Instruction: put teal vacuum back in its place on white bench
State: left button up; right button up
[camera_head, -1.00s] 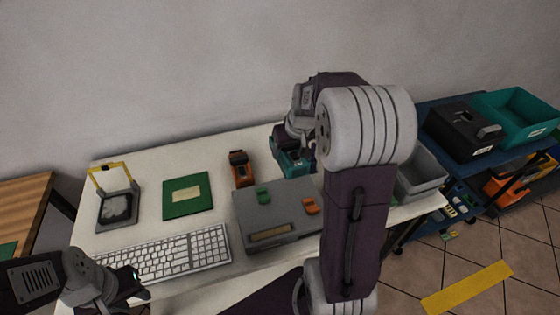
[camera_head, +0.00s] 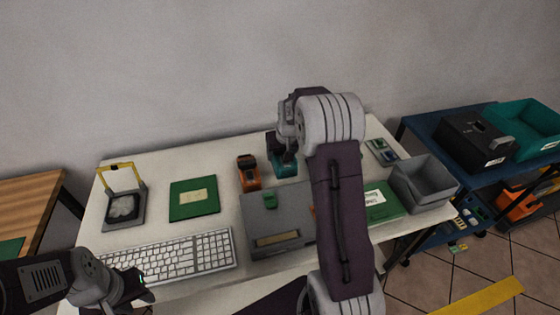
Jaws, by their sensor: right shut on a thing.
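The teal vacuum (camera_head: 285,167) is at the back middle of the white bench (camera_head: 150,161), just right of a similar orange tool (camera_head: 248,174). My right gripper (camera_head: 284,154) is shut on it from above, and its fingers are mostly hidden by my wrist and forearm. I cannot tell whether the vacuum's underside touches the bench. My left gripper (camera_head: 143,287) is low at the front left, by the keyboard's near edge. Its fingers are too dark and small to read.
A keyboard (camera_head: 180,257), a green mat (camera_head: 194,199), a yellow-handled stand (camera_head: 123,207) and a grey case (camera_head: 275,240) are on the bench. A grey bin (camera_head: 424,184) is at its right end. A blue cart (camera_head: 428,126) stands beyond.

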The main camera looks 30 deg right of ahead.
jog(key=shift+w+a+f, duration=0.1)
jog(key=shift+w+f, duration=0.15)
jog(key=shift+w, duration=0.2)
notch_tip(320, 180, down, 3)
jog(key=shift+s+f, duration=0.1)
jog(key=shift+f, duration=0.4)
jog(key=shift+f+b, duration=0.1)
jog(key=shift+b, duration=0.25)
jog(key=o, duration=1.3)
